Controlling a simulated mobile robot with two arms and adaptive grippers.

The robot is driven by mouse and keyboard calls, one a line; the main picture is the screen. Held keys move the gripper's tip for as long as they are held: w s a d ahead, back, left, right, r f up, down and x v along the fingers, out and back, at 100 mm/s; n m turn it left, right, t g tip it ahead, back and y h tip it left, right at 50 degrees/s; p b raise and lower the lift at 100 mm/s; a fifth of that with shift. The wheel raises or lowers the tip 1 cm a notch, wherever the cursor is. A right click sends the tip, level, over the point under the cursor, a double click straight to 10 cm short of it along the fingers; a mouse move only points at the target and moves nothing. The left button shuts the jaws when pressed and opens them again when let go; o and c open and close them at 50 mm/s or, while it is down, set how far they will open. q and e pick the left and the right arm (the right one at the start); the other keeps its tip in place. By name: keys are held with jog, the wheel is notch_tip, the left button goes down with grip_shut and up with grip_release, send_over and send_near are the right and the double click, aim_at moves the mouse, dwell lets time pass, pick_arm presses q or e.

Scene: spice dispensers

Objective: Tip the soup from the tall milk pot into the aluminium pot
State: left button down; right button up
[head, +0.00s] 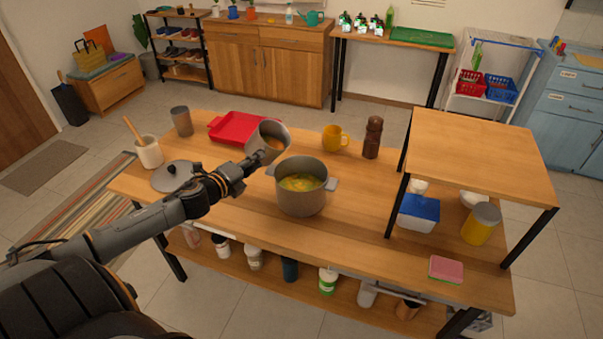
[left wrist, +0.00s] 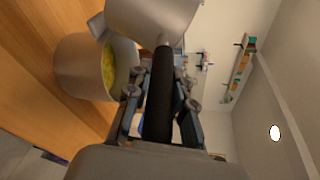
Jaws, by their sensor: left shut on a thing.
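The grey milk pot (head: 263,132) is in the air just behind and left of the aluminium pot, tilted, with its mouth toward the camera and some orange-brown soup inside. My left gripper (head: 256,160) is shut on its handle. The left wrist view shows the milk pot (left wrist: 165,18) at the fingertips (left wrist: 160,60). The aluminium pot (head: 302,203) stands upright on the table with yellow-green soup in it. It also shows in the left wrist view (left wrist: 78,68), sideways and close to the milk pot. I see no stream between them. My right gripper is out of view.
A red tray (head: 228,129), a yellow mug (head: 335,138) and a brown mill (head: 373,138) stand behind the pots. A grey lid (head: 172,177) and a utensil crock (head: 149,152) are at left. A raised wooden shelf (head: 485,150) stands at right. The front table strip is mostly clear.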

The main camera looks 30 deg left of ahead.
pick_arm(q)
jog(key=shift+w+d+f+m, duration=0.1)
jog(key=shift+d+m, duration=0.3)
jog(key=shift+a+f, duration=0.15)
jog(key=shift+a, duration=0.05)
jog(key=shift+d+f+m+y, duration=0.15)
jog(key=shift+d+m+y, duration=0.15)
jog(key=shift+d+m, duration=0.1)
